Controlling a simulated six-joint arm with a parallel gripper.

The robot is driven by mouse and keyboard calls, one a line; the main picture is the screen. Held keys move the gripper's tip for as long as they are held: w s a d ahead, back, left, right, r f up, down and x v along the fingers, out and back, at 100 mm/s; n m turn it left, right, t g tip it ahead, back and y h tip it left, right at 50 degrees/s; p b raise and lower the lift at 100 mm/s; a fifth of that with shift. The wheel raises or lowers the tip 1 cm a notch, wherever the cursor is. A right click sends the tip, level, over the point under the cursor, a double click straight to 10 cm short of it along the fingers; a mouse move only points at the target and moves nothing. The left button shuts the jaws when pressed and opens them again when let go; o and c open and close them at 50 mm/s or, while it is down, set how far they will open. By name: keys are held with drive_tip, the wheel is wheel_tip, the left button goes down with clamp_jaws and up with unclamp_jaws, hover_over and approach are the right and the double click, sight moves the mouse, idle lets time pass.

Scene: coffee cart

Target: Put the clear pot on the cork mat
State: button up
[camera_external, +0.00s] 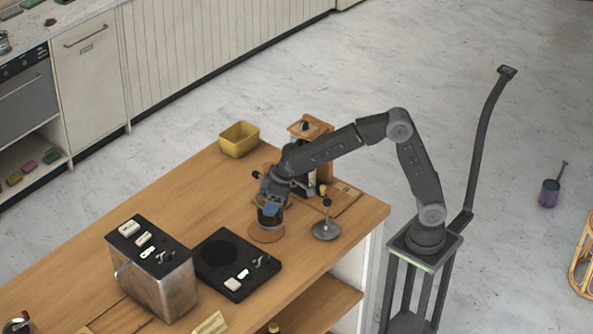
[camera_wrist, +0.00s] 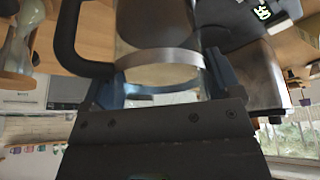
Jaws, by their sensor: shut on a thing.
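The clear pot (camera_wrist: 160,76), glass with a metal band and a black handle (camera_wrist: 68,40), sits between the fingers of my gripper (camera_wrist: 163,84) in the wrist view. My gripper (camera_external: 271,208) is shut on the pot, and in the external view it points down at the front part of the wooden counter. The round cork mat (camera_external: 266,236) lies directly under the pot, its rim showing around the pot's lower end. I cannot tell whether the pot touches the mat. My gripper hides most of the pot in the external view.
A black scale (camera_external: 236,264) and a metal box-shaped machine (camera_external: 160,280) stand to the left. A silver round-based stand (camera_external: 326,230) is close on the right. A wooden-topped device (camera_external: 310,130) and a yellow bin (camera_external: 239,140) are behind.

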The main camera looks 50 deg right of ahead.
sight(265, 197)
drive_tip(key=w+f, duration=0.1)
drive_tip(key=w+d, duration=0.1)
drive_tip(key=w+d+f, duration=0.1)
drive_tip(key=w, duration=0.1)
drive_tip(key=shift+d+f, duration=0.1)
drive_tip(key=shift+f, duration=2.25)
drive_tip(key=shift+f, duration=0.15)
drive_tip(key=o, duration=0.9)
drive_tip(key=shift+o, duration=0.2)
